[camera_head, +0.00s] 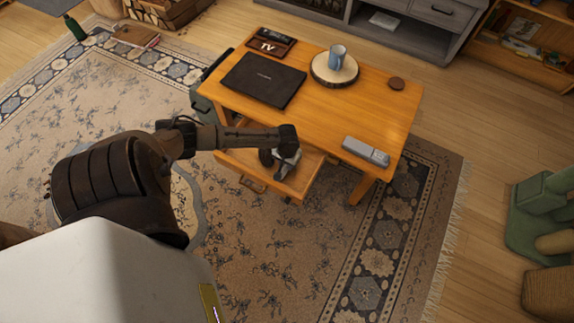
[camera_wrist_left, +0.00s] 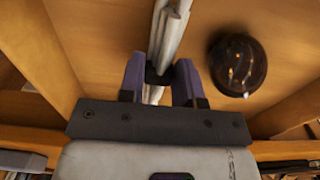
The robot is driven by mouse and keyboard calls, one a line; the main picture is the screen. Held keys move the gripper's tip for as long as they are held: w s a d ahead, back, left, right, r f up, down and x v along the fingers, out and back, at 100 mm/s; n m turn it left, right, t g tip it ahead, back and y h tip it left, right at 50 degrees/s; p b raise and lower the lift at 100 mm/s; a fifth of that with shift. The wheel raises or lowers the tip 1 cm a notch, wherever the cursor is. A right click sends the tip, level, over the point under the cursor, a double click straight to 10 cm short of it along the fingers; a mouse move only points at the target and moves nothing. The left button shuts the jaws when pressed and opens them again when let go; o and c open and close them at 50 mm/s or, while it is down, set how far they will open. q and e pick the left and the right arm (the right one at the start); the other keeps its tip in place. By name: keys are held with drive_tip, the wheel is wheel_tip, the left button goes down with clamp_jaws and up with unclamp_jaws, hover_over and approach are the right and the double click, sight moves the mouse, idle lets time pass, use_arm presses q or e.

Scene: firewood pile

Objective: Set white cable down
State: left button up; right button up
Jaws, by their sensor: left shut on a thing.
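My left gripper (camera_head: 282,170) reaches over the open drawer (camera_head: 311,165) of the wooden desk (camera_head: 340,110). In the left wrist view the two fingers (camera_wrist_left: 160,78) are shut on the white cable (camera_wrist_left: 172,28), a bundle of pale strands that runs up between them and shows again just below. The drawer's wooden floor (camera_wrist_left: 95,35) lies behind the cable. I cannot tell whether the cable touches it. In the head view the gripper and wrist largely hide the cable. My right gripper is in neither view.
A dark, glossy round thing (camera_wrist_left: 238,65) lies in the drawer, right of the fingers. The drawer's side walls are close on both sides.

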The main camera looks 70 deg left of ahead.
use_arm(q)
drive_tip(key=shift+f, duration=0.6)
drive_tip(key=shift+r, duration=0.1)
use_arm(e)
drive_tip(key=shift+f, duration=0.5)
use_arm(q)
drive_tip(key=shift+w, duration=0.1)
drive_tip(key=o, duration=0.9)
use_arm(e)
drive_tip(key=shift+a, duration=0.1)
